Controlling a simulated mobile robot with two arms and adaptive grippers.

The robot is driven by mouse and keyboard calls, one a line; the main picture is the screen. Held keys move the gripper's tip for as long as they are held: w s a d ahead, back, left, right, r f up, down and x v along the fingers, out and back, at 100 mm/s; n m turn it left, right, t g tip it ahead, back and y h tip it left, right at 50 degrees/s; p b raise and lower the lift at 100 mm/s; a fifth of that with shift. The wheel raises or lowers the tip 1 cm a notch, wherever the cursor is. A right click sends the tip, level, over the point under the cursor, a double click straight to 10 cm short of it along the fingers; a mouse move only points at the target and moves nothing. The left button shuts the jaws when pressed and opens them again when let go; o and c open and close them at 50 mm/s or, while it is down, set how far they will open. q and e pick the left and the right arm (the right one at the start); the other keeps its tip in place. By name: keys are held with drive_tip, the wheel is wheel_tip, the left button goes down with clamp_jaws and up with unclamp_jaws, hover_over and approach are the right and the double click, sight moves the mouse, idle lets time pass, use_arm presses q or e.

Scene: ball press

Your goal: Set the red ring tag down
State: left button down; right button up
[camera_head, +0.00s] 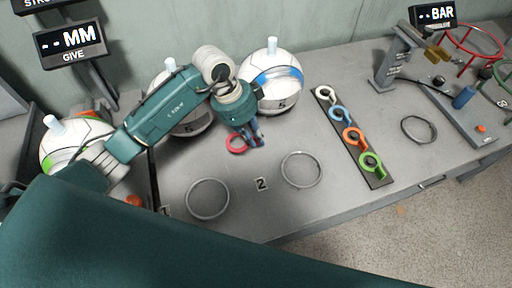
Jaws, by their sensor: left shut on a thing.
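The red ring tag (236,143) is at the fingertips of my left gripper (256,140), in the middle of the head view. The gripper is shut on it and points down. The tag is close to the grey tabletop; I cannot tell whether it touches. My right gripper is not in view.
White balls (276,92) stand along the back. Grey rings (208,198) and (301,169) lie in front, with a "2" label (262,184) between them. A dark strip (377,182) holds white, blue, orange and green tags. A press stand (396,62) is at right.

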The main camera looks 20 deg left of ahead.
use_arm(q)
drive_tip(key=shift+f, duration=3.3)
drive_tip(key=shift+f, duration=0.15)
drive_tip(key=c, duration=1.8)
unclamp_jaws()
drive_tip(key=v, duration=1.2)
drive_tip(key=shift+r, duration=0.2)
